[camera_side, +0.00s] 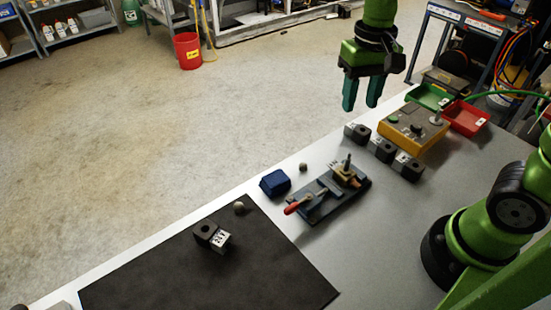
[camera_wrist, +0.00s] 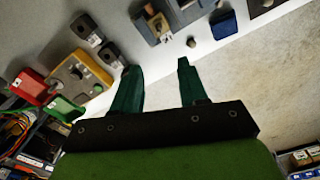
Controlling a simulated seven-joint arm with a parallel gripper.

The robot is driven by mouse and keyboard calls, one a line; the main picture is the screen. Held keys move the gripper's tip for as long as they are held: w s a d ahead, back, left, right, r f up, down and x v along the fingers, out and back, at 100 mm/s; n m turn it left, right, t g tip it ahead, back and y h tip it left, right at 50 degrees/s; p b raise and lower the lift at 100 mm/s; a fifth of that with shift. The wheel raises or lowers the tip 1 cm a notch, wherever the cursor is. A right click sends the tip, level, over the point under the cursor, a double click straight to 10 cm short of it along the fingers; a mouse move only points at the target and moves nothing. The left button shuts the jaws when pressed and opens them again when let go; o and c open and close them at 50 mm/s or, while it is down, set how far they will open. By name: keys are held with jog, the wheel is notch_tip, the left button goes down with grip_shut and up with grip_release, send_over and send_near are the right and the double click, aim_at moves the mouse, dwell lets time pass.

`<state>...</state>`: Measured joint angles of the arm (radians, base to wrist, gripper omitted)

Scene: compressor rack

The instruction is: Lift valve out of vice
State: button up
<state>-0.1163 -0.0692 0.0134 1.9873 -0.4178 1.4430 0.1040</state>
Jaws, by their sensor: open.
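The vice (camera_side: 322,203) lies on the light grey bench in the side view, with a red-tipped handle at its near left end. The valve (camera_side: 347,163) appears to be the small grey upright stem in a tan block at the vice's far right end. The vice is partly cut off at the top of the wrist view (camera_wrist: 185,12); the tan piece (camera_wrist: 157,22) shows there. My gripper (camera_side: 361,108) is open and empty, its two teal fingers pointing down, well above the bench and apart from the vice. Its fingers also show in the wrist view (camera_wrist: 159,66).
A yellow box (camera_side: 413,130) with a knob stands near the green tray (camera_side: 428,96) and red tray (camera_side: 466,116). Several dark blocks (camera_side: 382,150) sit beside it. A blue block (camera_side: 275,183) is left of the vice. A labelled block (camera_side: 211,236) sits on the black mat (camera_side: 240,275).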

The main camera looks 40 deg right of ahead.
aim_at(348, 158)
jog(key=f, duration=1.6)
jog(key=shift+s+f, duration=0.25)
jog(key=shift+f, duration=0.1)
grip_shut()
dwell(0.6)
